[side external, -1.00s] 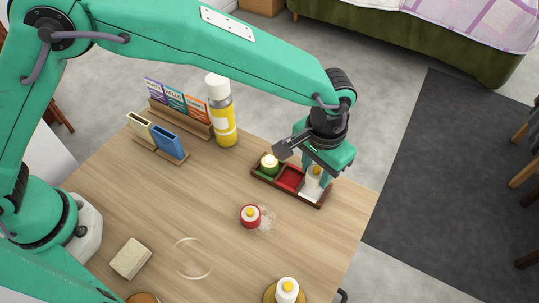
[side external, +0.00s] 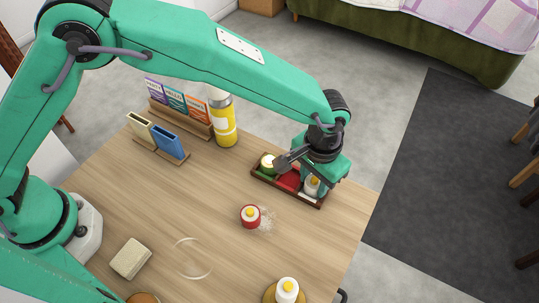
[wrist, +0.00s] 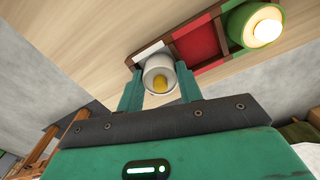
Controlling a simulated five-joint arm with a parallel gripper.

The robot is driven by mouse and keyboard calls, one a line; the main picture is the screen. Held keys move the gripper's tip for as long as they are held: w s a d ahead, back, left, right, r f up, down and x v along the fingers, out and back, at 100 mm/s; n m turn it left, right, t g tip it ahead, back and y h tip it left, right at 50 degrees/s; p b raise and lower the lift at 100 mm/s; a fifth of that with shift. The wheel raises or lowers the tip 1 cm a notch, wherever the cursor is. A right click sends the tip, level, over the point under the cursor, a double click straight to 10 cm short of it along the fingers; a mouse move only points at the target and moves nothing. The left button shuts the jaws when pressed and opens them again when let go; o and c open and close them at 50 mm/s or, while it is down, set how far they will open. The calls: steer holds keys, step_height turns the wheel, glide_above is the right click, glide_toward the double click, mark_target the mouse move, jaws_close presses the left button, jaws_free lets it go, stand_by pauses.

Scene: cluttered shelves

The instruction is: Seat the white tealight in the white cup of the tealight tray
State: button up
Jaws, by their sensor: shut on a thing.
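The tealight tray (side external: 262,178) is a dark wooden holder with green, red and white cups in a row. A green tealight (side external: 268,163) sits in the green cup, and it also shows in the wrist view (wrist: 252,27). The red cup (side external: 288,180) is empty. My gripper (wrist: 158,84) is shut on the white tealight (wrist: 157,67), which has a yellow flame tip and looks upright. The tealight is at the white cup (wrist: 147,51), at the tray's right end in the side view. The tealight hides much of that cup, so I cannot tell whether it touches the floor.
A red tealight (side external: 250,216) stands on the table beside white specks. A white tealight-like item (side external: 287,290) stands on a gold dish at the front. A yellow bottle (side external: 223,120), a blue holder (side external: 168,143) and a sponge (side external: 130,258) stand clear of the tray.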

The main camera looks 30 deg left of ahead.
mark_target(314, 179)
steer(key=shift+f, duration=0.1)
steer(key=o, duration=1)
step_height(314, 179, up, 12)
stand_by(0.7)
